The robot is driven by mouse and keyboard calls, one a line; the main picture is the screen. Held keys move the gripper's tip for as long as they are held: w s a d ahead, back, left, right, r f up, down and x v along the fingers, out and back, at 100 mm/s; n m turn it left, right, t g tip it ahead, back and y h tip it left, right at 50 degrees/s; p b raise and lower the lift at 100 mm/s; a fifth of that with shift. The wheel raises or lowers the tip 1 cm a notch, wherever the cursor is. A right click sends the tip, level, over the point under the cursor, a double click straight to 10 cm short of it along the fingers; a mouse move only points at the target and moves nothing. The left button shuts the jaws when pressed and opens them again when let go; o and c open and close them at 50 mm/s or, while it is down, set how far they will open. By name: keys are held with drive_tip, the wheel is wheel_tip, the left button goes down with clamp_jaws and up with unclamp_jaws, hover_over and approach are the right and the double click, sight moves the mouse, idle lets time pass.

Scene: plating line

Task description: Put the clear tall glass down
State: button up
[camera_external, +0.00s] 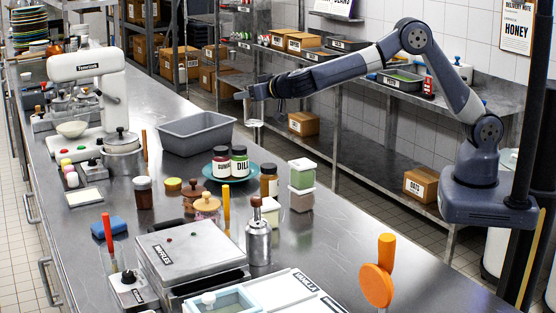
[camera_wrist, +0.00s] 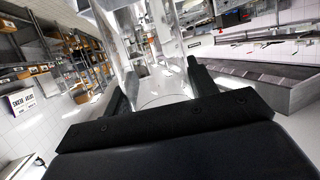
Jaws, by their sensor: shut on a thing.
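The clear tall glass (camera_external: 254,112) hangs from my gripper (camera_external: 250,93) in the external view, near the counter's far edge. Its bottom appears to be in the air, with nothing seen touching it. In the wrist view the clear glass (camera_wrist: 135,55) stands between the two dark fingers of my gripper (camera_wrist: 158,92), which are shut on it. The glass is see-through, so its outline is hard to make out. I cannot tell its exact height over the counter (camera_external: 325,240).
A grey tub (camera_external: 197,132) stands left of the glass; it also shows in the wrist view (camera_wrist: 262,85). A teal plate (camera_external: 257,172) with two jars, stacked containers (camera_external: 301,178) and other jars stand nearer. Bare counter lies right of them. Shelves (camera_external: 350,145) with boxes stand behind.

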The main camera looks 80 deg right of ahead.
drive_tip(key=w+a+f+m+h+p, duration=0.1)
drive_tip(key=w+a+f, duration=0.3)
drive_tip(key=a+f, duration=0.6)
wheel_tip(320, 180, down, 10)
drive_tip(key=a+b, duration=0.1)
drive_tip(key=b, duration=0.1)
drive_tip(key=shift+a+r+g+b, duration=0.2)
drive_tip(key=shift+a+g+b, duration=0.1)
drive_tip(key=shift+a+b, duration=0.1)
drive_tip(key=shift+f+b, duration=0.35)
drive_tip(key=shift+f, duration=0.2)
drive_tip(key=o, duration=1.5)
wheel_tip(320, 180, up, 10)
drive_tip(key=b, duration=0.2)
drive_tip(key=shift+f, duration=0.1)
